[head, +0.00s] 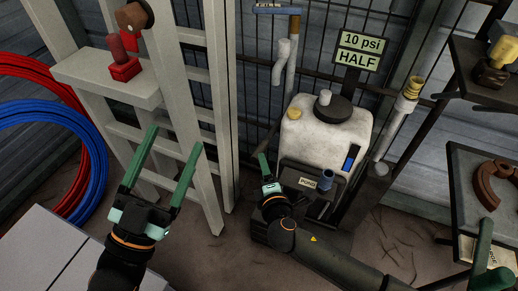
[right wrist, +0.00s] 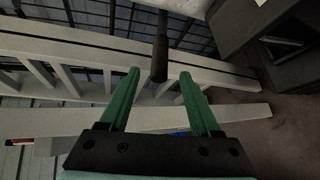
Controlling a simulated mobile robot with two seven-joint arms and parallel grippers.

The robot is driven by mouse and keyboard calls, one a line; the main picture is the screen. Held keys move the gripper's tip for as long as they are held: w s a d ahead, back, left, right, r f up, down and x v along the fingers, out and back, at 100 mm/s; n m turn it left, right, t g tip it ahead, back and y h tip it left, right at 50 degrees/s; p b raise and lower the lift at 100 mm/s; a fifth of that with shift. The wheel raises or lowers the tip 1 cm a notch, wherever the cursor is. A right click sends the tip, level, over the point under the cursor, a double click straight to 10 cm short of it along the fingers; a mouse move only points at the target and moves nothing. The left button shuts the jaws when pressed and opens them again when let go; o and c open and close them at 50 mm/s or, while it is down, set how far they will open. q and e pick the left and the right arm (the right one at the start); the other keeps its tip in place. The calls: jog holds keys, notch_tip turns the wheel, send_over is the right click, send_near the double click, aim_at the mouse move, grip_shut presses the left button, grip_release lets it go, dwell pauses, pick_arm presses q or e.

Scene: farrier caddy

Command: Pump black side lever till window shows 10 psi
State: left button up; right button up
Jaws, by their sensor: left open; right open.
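A white tank sprayer (head: 325,132) with a black cap stands by the wire wall in the head view. A sign (head: 358,50) above it reads "10 psi HALF". A small dark window with a blue part (head: 350,158) is on the tank's right side. My right gripper (head: 263,157) is open at the tank's left side. In the right wrist view, the black lever (right wrist: 160,45) reaches between its open fingertips (right wrist: 160,74), with a gap on both sides. My left gripper (head: 174,140) is open and empty before the pale ladder, away from the tank.
The pale ladder (head: 212,120) stands left of the tank and bears a shelf (head: 88,80) with a red tool. Red and blue hoses (head: 92,190) hang at the far left. Dark shelves (head: 475,75) with tools stand at the right. A pale box top (head: 40,255) is at lower left.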

aim_at(270, 137)
pick_arm(q)
jog(key=s+r+m+h+b, duration=0.1)
jog(key=h, duration=0.1)
jog(key=s+m+h+b, duration=0.1)
jog(key=s+h+b, duration=0.1)
jog(key=s+d+r+m+h+b, duration=0.1)
jog(key=shift+s+r+m+h+b, duration=0.3)
jog(key=shift+m+h+b, duration=0.1)
pick_arm(e)
jog(key=x, duration=1.1)
jog(key=shift+w, duration=0.4)
jog(key=shift+f, duration=0.1)
grip_shut()
